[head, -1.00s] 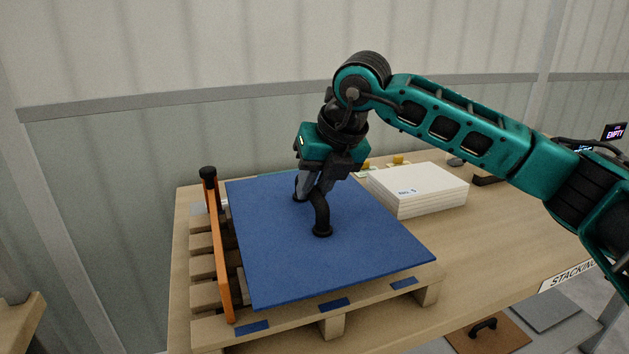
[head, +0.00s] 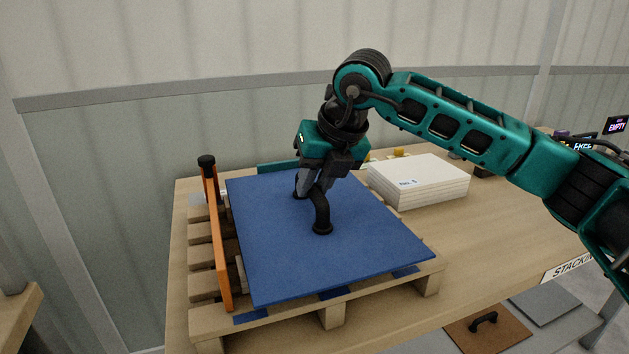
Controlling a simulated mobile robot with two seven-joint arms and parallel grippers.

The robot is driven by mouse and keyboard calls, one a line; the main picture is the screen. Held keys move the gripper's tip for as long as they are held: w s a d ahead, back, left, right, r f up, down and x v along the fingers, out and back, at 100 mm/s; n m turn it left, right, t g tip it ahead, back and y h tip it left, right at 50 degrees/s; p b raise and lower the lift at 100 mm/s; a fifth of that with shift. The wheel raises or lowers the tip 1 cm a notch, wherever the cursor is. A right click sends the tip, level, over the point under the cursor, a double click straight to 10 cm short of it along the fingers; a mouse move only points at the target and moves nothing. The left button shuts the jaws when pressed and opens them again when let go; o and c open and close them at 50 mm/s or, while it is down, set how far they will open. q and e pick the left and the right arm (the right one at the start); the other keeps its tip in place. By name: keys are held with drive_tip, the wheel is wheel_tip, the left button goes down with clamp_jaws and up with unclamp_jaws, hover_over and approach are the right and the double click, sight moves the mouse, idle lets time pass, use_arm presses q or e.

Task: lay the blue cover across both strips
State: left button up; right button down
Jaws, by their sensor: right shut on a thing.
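The blue cover (head: 370,245) is a flat square sheet with a black arched handle (head: 321,212) at its middle. It lies level above the slatted wooden pallet (head: 300,327) and hides most of its top. My right gripper (head: 309,190) is shut on the handle from above. Whether the cover rests on something or hangs just above it, I cannot tell. Small blue patches (head: 250,317) mark the pallet's front board. My left gripper is not in view.
An orange upright board (head: 219,245) with a black-capped post (head: 207,163) stands close along the cover's left edge. A white stack of sheets (head: 418,181) stands behind right. The wooden table (head: 490,235) is clear at the right. A brown panel with a handle (head: 503,332) lies lower right.

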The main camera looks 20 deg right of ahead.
drive_tip(key=shift+f+b, duration=0.25)
drive_tip(key=shift+b, duration=0.05)
drive_tip(key=c, duration=1)
unclamp_jaws()
drive_tip(key=shift+o, duration=0.5)
drive_tip(key=shift+f, duration=0.15)
